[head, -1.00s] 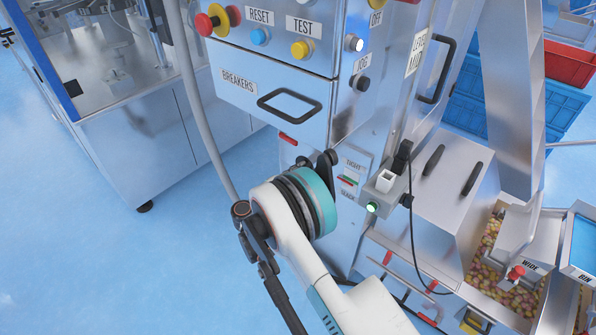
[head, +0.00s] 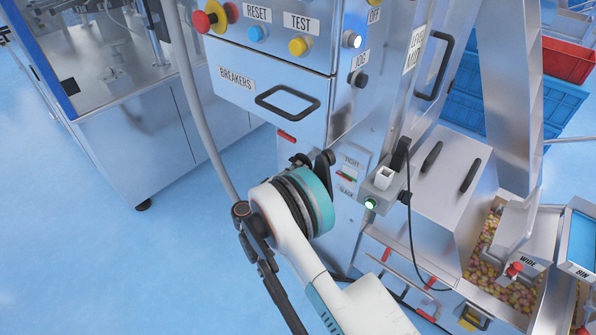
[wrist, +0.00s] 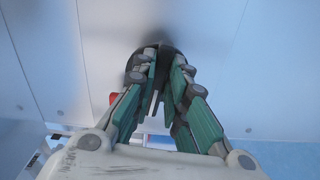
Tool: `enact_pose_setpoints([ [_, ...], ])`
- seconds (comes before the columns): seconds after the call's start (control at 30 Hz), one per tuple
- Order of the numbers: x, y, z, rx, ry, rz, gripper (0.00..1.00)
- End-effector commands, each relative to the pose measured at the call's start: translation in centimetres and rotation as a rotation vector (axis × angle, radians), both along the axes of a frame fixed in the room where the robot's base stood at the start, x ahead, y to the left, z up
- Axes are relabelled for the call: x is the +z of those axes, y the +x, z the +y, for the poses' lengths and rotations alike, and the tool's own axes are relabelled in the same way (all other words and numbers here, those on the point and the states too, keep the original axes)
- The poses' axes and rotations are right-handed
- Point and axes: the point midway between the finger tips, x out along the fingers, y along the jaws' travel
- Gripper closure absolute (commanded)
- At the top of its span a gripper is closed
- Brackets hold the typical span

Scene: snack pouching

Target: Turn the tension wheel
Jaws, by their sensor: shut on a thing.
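The tension wheel (wrist: 166,49) is a dark round knob on the metal panel in the wrist view, mostly hidden by my fingers. My gripper (wrist: 160,72) is shut on it, with one green-padded finger on each side. In the head view my gripper (head: 314,160) is largely hidden behind my teal-banded wrist, and I cannot make out the wheel there. A small gauge (head: 347,175) marked TIGHT above and SLACK below sits just right of my gripper, with green and red on its scale.
A grey box with a green-lit button (head: 370,204) and a black cable stands right of the gauge. A BREAKERS drawer handle (head: 287,102) is above my wrist. Red-gripped rails (head: 425,315) are lower right. Blue floor is open at left.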

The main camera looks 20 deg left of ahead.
Motion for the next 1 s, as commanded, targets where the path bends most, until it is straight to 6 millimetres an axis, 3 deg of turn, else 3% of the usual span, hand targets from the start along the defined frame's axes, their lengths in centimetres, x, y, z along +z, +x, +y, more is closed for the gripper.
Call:
enact_pose_setpoints([
  [0.6, -0.81, -0.01, 0.23, -0.001, 0.521, -0.212, 1.0],
  [1.0, -1.03, 0.05, 0.38, -0.002, 0.715, -0.292, 1.0],
])
